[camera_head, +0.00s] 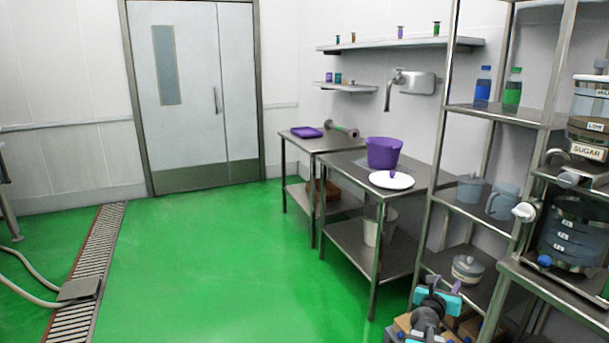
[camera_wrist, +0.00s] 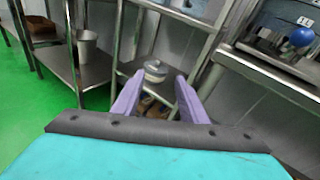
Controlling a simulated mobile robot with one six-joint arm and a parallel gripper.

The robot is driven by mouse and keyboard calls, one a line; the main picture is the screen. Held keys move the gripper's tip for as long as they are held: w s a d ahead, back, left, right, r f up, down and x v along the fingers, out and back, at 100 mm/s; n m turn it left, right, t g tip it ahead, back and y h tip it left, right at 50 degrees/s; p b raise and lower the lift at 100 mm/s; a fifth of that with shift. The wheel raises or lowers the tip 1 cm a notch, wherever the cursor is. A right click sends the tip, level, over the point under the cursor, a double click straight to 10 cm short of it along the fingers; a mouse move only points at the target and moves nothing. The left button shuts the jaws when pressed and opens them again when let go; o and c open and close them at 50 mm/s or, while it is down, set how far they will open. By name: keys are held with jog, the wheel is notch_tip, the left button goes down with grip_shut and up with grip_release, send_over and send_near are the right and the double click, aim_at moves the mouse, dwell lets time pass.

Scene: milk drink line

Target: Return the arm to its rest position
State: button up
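My gripper (camera_head: 444,284) is at the bottom right of the head view, in front of the metal shelf rack. In the wrist view its two purple fingers (camera_wrist: 159,76) stand apart with nothing held between them, so it is open. Beyond the gap, a lidded metal pot (camera_wrist: 156,71) sits on a low shelf of the rack, apart from the fingers. The same pot (camera_head: 467,268) shows in the head view, just above and right of my gripper. Most of my arm is out of view.
The metal rack (camera_head: 547,122) holds blue and green bottles and two jugs. A sugar dispenser (camera_head: 588,152) stands at right. Steel tables (camera_head: 345,245) carry a purple bucket (camera_head: 383,153) and a white plate (camera_head: 391,181). Green floor (camera_head: 200,270) is open at left, with a drain grate (camera_head: 95,255).

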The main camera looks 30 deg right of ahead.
jog(key=w+a+f+n+t+y, duration=0.2)
jog(key=w+a+f+n+y, duration=0.35)
jog(key=a, duration=0.75)
jog(key=w+a+f+n+t+y, duration=0.25)
jog(key=w+a+f+n, duration=0.35)
jog(key=w+a+f, duration=0.45)
jog(key=a+f+n+g+y+p, duration=0.1)
jog(key=a+f+n+y, duration=0.35)
jog(key=a, duration=0.95)
jog(key=a+f+n+g+y, duration=0.1)
jog(key=a+f+n+y, duration=0.1)
jog(key=a+f+n, duration=0.9)
jog(key=s+a+f+n+g+y, duration=0.25)
jog(key=s+a+f, duration=0.25)
jog(key=s+a, duration=0.35)
jog(key=s+a+f+n+g+y, duration=0.1)
jog(key=s+a+f+n+g, duration=0.3)
jog(key=s+a, duration=0.4)
jog(key=s+d+n+g+h, duration=0.1)
jog(key=s+d+n+g, duration=0.1)
jog(key=s+n+g, duration=0.2)
jog(key=s+d+f+n+g+h, duration=0.1)
jog(key=s+n+g, duration=0.3)
jog(key=s+n, duration=0.6)
jog(key=s+d+h, duration=0.1)
jog(key=s, duration=0.4)
jog(key=shift+s+f, duration=0.25)
